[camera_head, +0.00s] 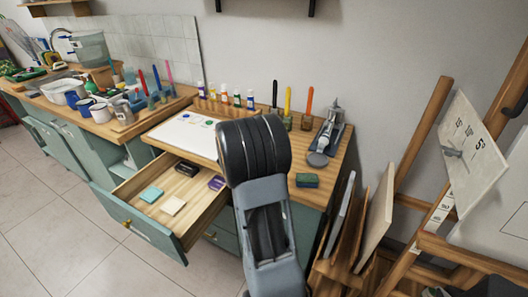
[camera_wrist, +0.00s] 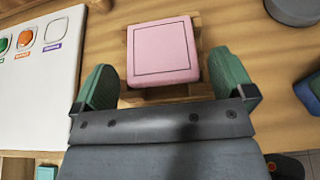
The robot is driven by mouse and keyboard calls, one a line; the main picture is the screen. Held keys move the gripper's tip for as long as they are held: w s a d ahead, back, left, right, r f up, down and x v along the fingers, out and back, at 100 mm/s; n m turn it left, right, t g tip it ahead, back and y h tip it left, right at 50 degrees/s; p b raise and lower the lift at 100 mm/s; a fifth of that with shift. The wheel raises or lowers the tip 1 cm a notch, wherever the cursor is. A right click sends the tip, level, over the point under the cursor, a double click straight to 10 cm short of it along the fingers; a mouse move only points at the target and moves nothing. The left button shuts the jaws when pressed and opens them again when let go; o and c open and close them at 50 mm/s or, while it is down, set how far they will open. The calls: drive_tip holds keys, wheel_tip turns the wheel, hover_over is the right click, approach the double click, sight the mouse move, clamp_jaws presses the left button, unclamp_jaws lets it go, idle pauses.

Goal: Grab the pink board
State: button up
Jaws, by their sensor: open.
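The pink board (camera_wrist: 162,50) is a square pink block with a thin dark outline on its top, in the upper middle of the wrist view. It sits on a small wooden holder (camera_wrist: 162,93) on the wooden worktop. My gripper (camera_wrist: 164,80) is open, with one green-padded finger on each side of the board's near edge. Whether the fingers touch it I cannot tell; nothing is clamped. In the head view my arm hides the board and my fingers.
A white palette sheet (camera_head: 190,133) lies left on the worktop (camera_head: 318,197). An open drawer (camera_head: 130,225) holds teal, cream and purple blocks. A green-blue block (camera_head: 307,181) and a grey tool (camera_head: 330,130) stand at the right. Paint bottles and brushes line the back.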

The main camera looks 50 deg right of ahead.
drive_tip(key=shift+x, duration=2.6)
drive_tip(key=shift+c, duration=0.4)
drive_tip(key=c, duration=0.6)
drive_tip(key=shift+r, duration=0.2)
drive_tip(key=shift+c, duration=0.2)
